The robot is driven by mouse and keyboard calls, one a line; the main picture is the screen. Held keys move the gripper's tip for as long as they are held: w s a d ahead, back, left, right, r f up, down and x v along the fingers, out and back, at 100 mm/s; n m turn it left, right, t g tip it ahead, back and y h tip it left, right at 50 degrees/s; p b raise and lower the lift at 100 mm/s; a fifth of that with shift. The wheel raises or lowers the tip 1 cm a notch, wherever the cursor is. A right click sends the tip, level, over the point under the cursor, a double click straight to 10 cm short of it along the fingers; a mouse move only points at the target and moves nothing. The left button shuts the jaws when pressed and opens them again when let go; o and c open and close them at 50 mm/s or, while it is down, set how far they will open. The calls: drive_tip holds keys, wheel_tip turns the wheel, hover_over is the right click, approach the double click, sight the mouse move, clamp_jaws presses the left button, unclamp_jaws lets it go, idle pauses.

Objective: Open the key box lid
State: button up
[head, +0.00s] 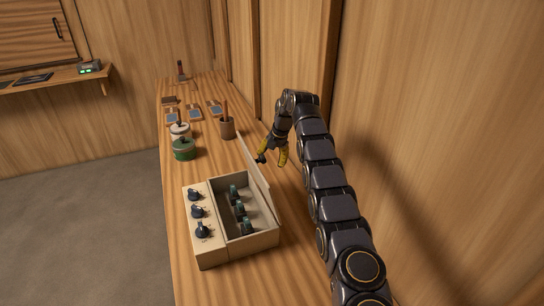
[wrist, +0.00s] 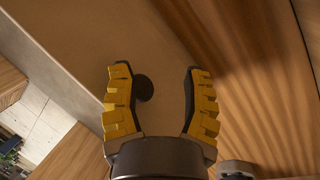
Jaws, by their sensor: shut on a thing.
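My gripper (head: 268,157), with yellow fingers, is at the lid's far upper end. In the wrist view the fingers (wrist: 163,92) straddle a dark round knob (wrist: 144,88) on a brown panel (wrist: 100,45), likely the lid. The knob lies against the left finger; a gap shows beside the right one. The grip itself is small in the head view.
Dark knobs (head: 197,211) line the box's left panel. A green pot (head: 184,150), a pale pot (head: 180,130) and a brown cup (head: 227,128) stand behind the box. The wooden wall (head: 430,100) is close on the right. Bare bench (head: 180,260) shows left of the box.

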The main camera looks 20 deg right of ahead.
drive_tip(key=shift+s+d+f+g, duration=0.1)
drive_tip(key=shift+s+f+g, duration=0.25)
drive_tip(key=shift+f, duration=0.25)
drive_tip(key=o, duration=0.7)
drive_tip(key=shift+w+r, duration=0.2)
drive_tip(key=shift+r, duration=0.1)
drive_tip(key=shift+w+r, duration=0.1)
drive_tip(key=shift+r, duration=0.1)
drive_tip(key=shift+s+v, duration=0.2)
drive_tip(key=shift+v, duration=3.5)
